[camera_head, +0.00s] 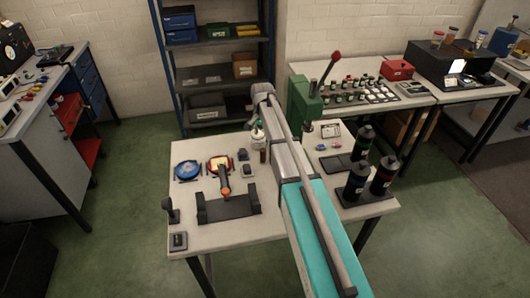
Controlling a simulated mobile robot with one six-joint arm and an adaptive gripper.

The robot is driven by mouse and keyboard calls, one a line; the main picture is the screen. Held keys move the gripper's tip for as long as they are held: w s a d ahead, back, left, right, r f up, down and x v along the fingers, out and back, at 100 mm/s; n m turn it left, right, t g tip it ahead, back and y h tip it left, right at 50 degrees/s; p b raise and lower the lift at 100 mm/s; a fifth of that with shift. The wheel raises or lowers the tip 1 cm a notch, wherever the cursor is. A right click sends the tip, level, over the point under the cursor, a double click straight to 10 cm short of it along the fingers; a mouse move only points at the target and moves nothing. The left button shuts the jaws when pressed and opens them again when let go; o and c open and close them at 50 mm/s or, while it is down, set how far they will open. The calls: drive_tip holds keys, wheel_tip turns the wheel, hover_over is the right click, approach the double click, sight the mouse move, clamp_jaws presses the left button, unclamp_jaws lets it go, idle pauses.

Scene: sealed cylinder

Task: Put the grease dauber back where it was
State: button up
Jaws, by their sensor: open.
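What looks like the grease dauber, a tool with an orange shaft and dark end (224,180), lies between a red tin (210,162) with yellowish content and a black cradle (208,211) on the pale work table (190,238). Whether it touches the tin or the cradle is too small to tell. My gripper (257,132) hangs at the far end of my arm, to the right of and beyond the tin, apart from the orange tool. It is open, small and partly hidden by the arm, with its fingertips unclear.
A blue dish (187,170) stands left of the tin. A small dark bottle (263,154) stands close to my gripper. Several dark cylinders (357,180) stand at the right, and a green lever press (303,103) at the back. My turquoise arm crosses the table, hiding its middle.

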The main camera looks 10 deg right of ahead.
drive_tip(key=s+a+n, duration=0.1)
drive_tip(key=s+n, duration=0.7)
drive_tip(key=s, duration=2)
drive_tip(key=shift+s+a+n, duration=0.35)
drive_tip(key=shift+s+n, duration=0.05)
